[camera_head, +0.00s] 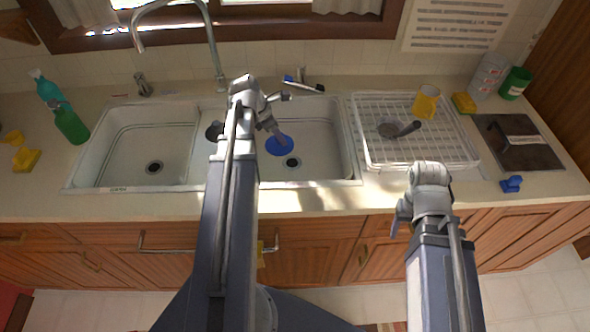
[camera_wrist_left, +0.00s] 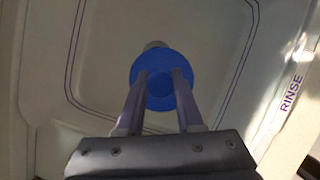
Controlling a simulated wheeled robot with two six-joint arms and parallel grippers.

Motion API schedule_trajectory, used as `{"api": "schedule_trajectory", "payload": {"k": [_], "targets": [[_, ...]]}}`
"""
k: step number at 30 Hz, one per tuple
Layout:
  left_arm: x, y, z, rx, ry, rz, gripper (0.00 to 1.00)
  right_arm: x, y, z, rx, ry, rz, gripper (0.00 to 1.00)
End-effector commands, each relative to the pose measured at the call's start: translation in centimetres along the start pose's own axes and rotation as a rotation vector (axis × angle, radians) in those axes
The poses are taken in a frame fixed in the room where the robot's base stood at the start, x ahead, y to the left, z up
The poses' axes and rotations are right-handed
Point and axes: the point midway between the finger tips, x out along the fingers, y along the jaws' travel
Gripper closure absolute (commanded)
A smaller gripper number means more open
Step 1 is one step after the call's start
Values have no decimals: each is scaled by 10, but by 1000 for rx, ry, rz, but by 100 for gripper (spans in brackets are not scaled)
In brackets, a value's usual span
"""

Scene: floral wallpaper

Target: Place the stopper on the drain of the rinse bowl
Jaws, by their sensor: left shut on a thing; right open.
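A round blue stopper (camera_wrist_left: 160,66) is held between the fingers of my left gripper (camera_wrist_left: 161,82), which is shut on its central knob. In the head view the stopper (camera_head: 272,147) is over the right sink bowl, the rinse bowl (camera_head: 325,150), next to the dark drain (camera_head: 291,162), which lies right and nearer. In the left wrist view a pale rounded part, perhaps the drain (camera_wrist_left: 155,45), shows just past the stopper's edge. The bowl's rim carries the word RINSE. How high the stopper is above the bowl floor is hard to tell. My right gripper (camera_head: 402,215) is open and empty before the counter.
The faucet (camera_head: 212,45) rises behind the sinks. The left bowl (camera_head: 125,150) is empty. A white dish rack (camera_head: 375,150) with a yellow cup (camera_head: 426,102) stands on the right. A green bottle (camera_head: 72,126) stands at left; a small blue object (camera_head: 511,184) lies at right.

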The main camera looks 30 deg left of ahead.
Motion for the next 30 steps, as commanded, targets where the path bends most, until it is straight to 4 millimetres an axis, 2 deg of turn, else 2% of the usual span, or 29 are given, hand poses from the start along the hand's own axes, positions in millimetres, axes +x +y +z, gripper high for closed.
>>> {"api": "schedule_trajectory", "payload": {"k": [1,3,9,14,25,30], "targets": [[22,7,10,4,0,-2,100,16,-2,-1,0,0,0,41],[33,9,21,0,-1,0,100,23,-2,-1,0,0,0,41],[43,10,35,-6,-2,3,100,27,-2,-2,0,0,0,41],[47,10,33,-7,-2,3,100,30,-3,-2,0,0,0,41],[94,10,13,-7,-2,3,100,82,-8,-5,0,0,0,41],[102,10,10,-7,-2,3,100,90,-8,-5,0,0,0,41]]}}
